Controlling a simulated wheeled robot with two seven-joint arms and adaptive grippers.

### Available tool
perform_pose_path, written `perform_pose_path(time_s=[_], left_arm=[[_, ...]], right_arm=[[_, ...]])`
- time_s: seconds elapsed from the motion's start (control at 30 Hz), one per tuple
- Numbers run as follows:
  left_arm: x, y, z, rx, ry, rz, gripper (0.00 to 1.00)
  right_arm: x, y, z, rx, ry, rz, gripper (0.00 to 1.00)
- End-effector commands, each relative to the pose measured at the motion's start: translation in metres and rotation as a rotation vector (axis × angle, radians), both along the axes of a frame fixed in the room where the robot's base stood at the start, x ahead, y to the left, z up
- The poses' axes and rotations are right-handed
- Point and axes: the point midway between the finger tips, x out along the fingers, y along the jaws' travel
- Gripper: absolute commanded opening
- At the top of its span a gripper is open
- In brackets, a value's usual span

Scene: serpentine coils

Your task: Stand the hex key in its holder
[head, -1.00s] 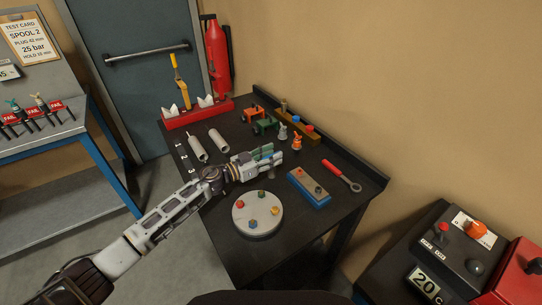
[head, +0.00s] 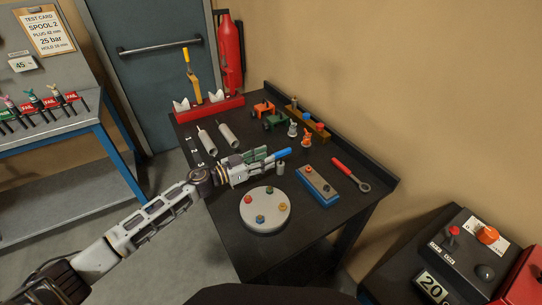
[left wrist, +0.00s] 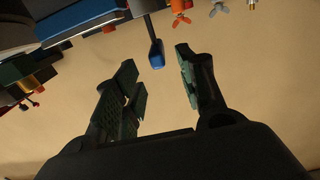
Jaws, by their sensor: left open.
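The hex key shows as a blue grip (head: 281,154) just past the fingertips of my left gripper (head: 262,158). In the left wrist view the blue end (left wrist: 156,54), on a thin dark shaft, lies beyond the gap between the open fingers (left wrist: 158,80). The fingers appear clear of it. A small grey cylinder (head: 281,168), which looks like the holder, stands on the table close below the blue grip in the picture. I cannot tell whether the key is seated in it; the shaft's lower end is not clear. My right gripper is not in view.
On the dark table (head: 220,199) are a round disc with coloured knobs (head: 264,222), a blue block (head: 317,190), a red-handled wrench (head: 350,173) and wing nuts (head: 305,134). Grey tubes (head: 228,135) and a red rack (head: 222,107) are farther back. A wall borders the right.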

Motion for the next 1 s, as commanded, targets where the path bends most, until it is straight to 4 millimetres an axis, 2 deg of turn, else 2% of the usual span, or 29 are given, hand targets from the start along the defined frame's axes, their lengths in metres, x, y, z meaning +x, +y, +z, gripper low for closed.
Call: perform_pose_path(time_s=[0.3, 0.47, 1.0], left_arm=[[-0.020, 0.030, -0.001, 0.002, 0.001, 0.000, 0.40], [-0.026, 0.039, 0.000, 0.001, 0.001, 0.000, 0.40], [-0.029, 0.043, 0.001, 0.001, -0.001, -0.001, 0.40]], right_arm=[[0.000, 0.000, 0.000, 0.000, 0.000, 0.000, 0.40], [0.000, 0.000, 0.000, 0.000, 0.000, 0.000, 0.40], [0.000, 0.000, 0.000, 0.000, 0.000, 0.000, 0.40]])
